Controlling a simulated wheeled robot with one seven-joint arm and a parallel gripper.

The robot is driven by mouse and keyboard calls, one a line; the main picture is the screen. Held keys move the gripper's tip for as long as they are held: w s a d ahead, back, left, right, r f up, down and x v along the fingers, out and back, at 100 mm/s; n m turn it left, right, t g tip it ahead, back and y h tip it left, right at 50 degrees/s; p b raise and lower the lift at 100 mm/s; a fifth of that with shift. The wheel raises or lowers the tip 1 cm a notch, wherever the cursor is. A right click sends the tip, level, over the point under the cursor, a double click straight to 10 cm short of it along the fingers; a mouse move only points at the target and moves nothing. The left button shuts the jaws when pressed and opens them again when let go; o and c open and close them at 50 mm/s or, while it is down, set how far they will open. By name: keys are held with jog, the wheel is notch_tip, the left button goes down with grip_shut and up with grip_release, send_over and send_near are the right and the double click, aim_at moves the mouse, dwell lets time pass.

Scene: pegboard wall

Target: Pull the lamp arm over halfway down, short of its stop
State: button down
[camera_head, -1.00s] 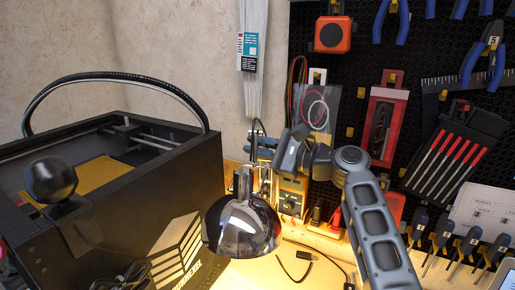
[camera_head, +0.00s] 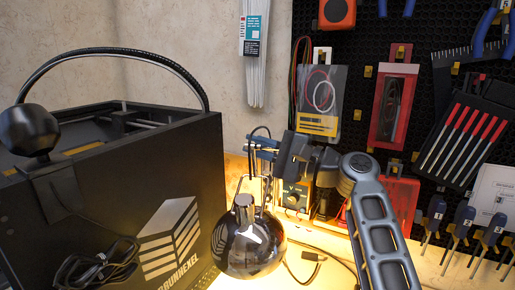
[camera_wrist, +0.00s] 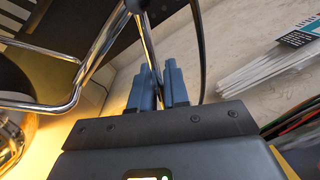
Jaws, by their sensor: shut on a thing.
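The desk lamp has a shiny chrome shade (camera_head: 248,248) hanging low in front of the black printer in the head view. Its thin chrome arm (camera_head: 266,190) rises behind the shade. My gripper (camera_head: 258,150) is at the upper part of the lamp arm. In the wrist view, my blue fingers (camera_wrist: 160,85) are shut on a chrome rod of the lamp arm (camera_wrist: 151,45), which runs up between them to a dark joint (camera_wrist: 137,5). The shade shows at the left edge of the wrist view (camera_wrist: 12,140). The lamp's base is hidden.
A large black printer (camera_head: 120,200) with a cable arch stands at the left. A pegboard (camera_head: 350,60) with tools fills the right. White cable ties (camera_head: 256,75) hang on the wall. Cables and small devices lie on the lit bench behind the lamp.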

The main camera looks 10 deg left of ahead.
jog(key=c, duration=1.3)
grip_release()
jog(key=shift+o, duration=0.2)
jog(key=shift+d, duration=0.15)
jog(key=v, duration=0.7)
jog(key=shift+s+d+f+b, duration=0.1)
jog(key=shift+d+b, duration=0.25)
